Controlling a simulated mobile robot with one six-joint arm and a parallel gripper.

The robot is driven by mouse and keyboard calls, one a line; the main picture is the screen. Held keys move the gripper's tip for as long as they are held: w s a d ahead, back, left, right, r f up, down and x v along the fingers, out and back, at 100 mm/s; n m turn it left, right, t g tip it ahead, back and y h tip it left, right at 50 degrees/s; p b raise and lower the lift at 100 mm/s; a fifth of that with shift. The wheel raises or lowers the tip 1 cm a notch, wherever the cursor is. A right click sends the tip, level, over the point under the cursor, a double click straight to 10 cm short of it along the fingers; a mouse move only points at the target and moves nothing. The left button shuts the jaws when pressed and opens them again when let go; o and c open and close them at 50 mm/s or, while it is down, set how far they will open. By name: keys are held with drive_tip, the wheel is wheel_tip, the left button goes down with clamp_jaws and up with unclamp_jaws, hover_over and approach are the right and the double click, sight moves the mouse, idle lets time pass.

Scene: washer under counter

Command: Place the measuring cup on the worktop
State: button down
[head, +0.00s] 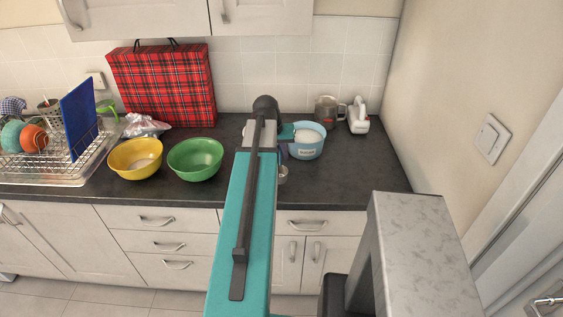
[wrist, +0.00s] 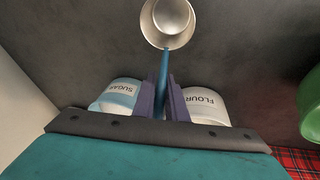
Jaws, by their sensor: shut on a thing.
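The measuring cup has a round metal bowl (wrist: 168,22) and a blue handle (wrist: 163,72). My gripper (wrist: 162,100) is shut on the handle between its two purple fingers. In the head view the cup (head: 283,174) shows small beyond my arm, over the front part of the dark worktop (head: 350,178). Most of my gripper is hidden behind my arm there. In the wrist view the worktop (wrist: 80,45) lies beneath the cup. I cannot tell how large the gap is, or whether they touch.
A light-blue sugar container (head: 306,142) and a white flour container (wrist: 206,106) stand close by. A mug (head: 326,110) and a white object (head: 359,116) are behind. Green (head: 195,160) and yellow bowls (head: 135,160) stand left. The worktop's front right is clear.

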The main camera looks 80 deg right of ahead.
drive_tip(key=shift+d, duration=0.35)
drive_tip(key=shift+d+f+b, duration=0.15)
drive_tip(key=shift+f+b, duration=0.2)
drive_tip(key=shift+f, duration=0.05)
drive_tip(key=shift+f+b, duration=0.85)
drive_tip(key=shift+f, duration=0.55)
drive_tip(key=shift+f, duration=0.1)
drive_tip(key=c, duration=1.8)
unclamp_jaws()
drive_tip(key=shift+r, duration=0.2)
drive_tip(key=b+v, duration=0.2)
drive_tip(key=v, duration=1)
